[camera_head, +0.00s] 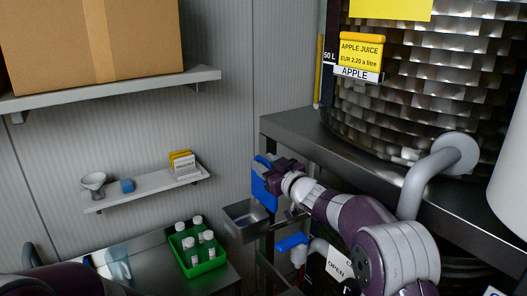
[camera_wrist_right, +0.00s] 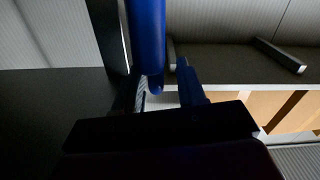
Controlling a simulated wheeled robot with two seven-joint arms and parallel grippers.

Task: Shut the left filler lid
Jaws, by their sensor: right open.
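A blue flat panel (camera_head: 261,192), perhaps the lid, stands upright at the left end of the dark metal stand in the head view. My right gripper (camera_head: 270,170) is right at its upper part, reaching in from the right. In the right wrist view a blue piece (camera_wrist_right: 148,40) hangs down close in front of the gripper (camera_wrist_right: 167,90), which is open. I cannot tell whether they touch. The panel's far side and the hinge are hidden. My left gripper is out of the picture; only part of my left arm shows at the lower left.
A small metal tray (camera_head: 243,232) sits below the panel. A blue-handled tap (camera_head: 291,242) is under the stand (camera_head: 290,124). A large metal tank (camera_head: 430,100) stands on it. A green crate (camera_head: 209,266) of white-capped bottles and a wall shelf (camera_head: 150,193) are to the left.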

